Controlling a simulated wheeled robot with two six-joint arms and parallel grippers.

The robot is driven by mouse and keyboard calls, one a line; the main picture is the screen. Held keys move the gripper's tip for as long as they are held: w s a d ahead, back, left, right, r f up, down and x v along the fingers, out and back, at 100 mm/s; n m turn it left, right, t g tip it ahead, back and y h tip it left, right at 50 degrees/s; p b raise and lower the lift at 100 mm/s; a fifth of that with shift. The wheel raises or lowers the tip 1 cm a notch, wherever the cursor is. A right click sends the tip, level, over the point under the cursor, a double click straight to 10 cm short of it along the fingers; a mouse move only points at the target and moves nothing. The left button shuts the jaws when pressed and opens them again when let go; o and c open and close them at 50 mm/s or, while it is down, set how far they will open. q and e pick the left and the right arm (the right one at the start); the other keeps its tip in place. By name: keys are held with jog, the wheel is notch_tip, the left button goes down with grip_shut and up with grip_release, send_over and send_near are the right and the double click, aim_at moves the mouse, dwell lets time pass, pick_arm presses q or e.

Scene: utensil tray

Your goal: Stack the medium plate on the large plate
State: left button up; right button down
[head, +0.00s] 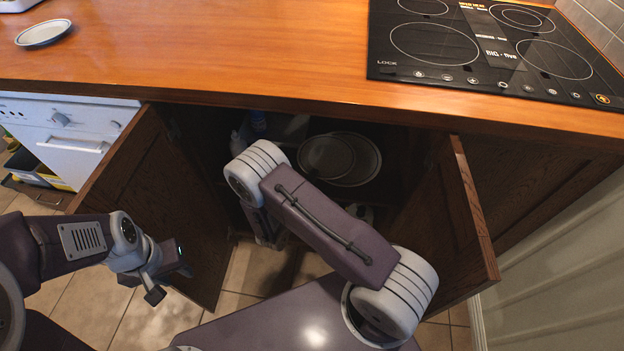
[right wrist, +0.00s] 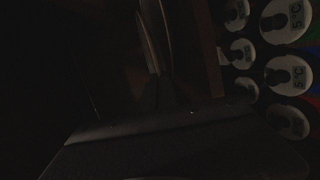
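In the head view two plates sit in the dark open cabinet under the counter. The medium plate (head: 325,157) overlaps the left part of the large plate (head: 369,160); I cannot tell how far it rests on it. My right arm reaches into the cabinet in front of the plates, and its gripper is hidden behind the arm links. The right wrist view is very dark; thin curved edges, perhaps plate rims (right wrist: 158,40), show at top centre, and the finger state is unclear. My left gripper (head: 171,282) is open and empty, outside the left cabinet door.
A small plate (head: 43,33) lies on the wooden counter (head: 220,45), left of the black cooktop (head: 480,50). The left door (head: 150,200) and right door (head: 455,220) stand open on either side of my right arm. Dim items, perhaps bottles (head: 257,122), stand inside the cabinet.

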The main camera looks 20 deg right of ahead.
jog(key=c, duration=2.1)
grip_release()
jog(key=shift+f+b, duration=0.3)
jog(key=shift+b, duration=0.1)
jog(key=o, duration=0.4)
jog(key=shift+r, duration=0.1)
